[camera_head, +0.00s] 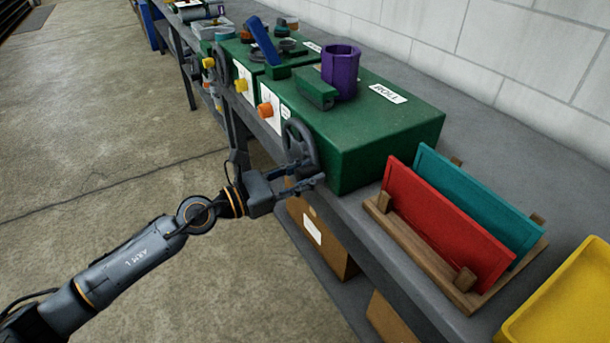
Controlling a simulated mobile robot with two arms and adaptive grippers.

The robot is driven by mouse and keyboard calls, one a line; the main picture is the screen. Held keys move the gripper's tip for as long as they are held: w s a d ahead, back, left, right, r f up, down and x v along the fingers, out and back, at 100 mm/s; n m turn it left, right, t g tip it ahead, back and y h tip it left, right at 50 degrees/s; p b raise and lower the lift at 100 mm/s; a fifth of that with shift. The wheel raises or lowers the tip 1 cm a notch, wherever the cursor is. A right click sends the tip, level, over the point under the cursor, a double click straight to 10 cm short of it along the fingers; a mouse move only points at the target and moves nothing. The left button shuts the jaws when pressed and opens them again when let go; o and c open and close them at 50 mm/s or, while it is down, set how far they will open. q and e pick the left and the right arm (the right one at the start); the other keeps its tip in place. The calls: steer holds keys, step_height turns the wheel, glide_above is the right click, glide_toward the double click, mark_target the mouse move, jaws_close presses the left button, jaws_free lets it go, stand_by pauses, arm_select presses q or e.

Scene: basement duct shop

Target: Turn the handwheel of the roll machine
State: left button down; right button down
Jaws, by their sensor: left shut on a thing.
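The roll machine (390,135) is a green box on the grey bench, with a white label reading ROLL on its top. A dark grey handwheel (299,143) is on its front face, near the right end. My left gripper (308,182) is at the lower rim of the handwheel and is shut on it. The fingers hide part of the lower rim. A purple cylinder (340,72) stands on the machine's top beside a small green block (316,94). An orange knob (265,110) is on the front. My right gripper is not in view.
Right of the machine, a wooden rack (385,224) holds a red panel (445,225) and a teal panel (480,200). A yellow tray (570,305) is at the lower right. Cardboard boxes (318,238) are under the bench. The floor at left is clear.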

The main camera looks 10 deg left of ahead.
arm_select(q)
steer(key=shift+s+f, duration=0.1)
steer(key=shift+f, duration=0.25)
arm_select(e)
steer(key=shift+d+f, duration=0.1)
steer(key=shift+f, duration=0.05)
arm_select(q)
steer(key=c, duration=1.3)
jaws_free()
steer(key=shift+c, duration=0.2)
steer(key=shift+o, duration=0.4)
steer(key=shift+r, duration=0.1)
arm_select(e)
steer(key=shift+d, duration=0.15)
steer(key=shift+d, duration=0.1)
arm_select(q)
steer(key=v, duration=1.2)
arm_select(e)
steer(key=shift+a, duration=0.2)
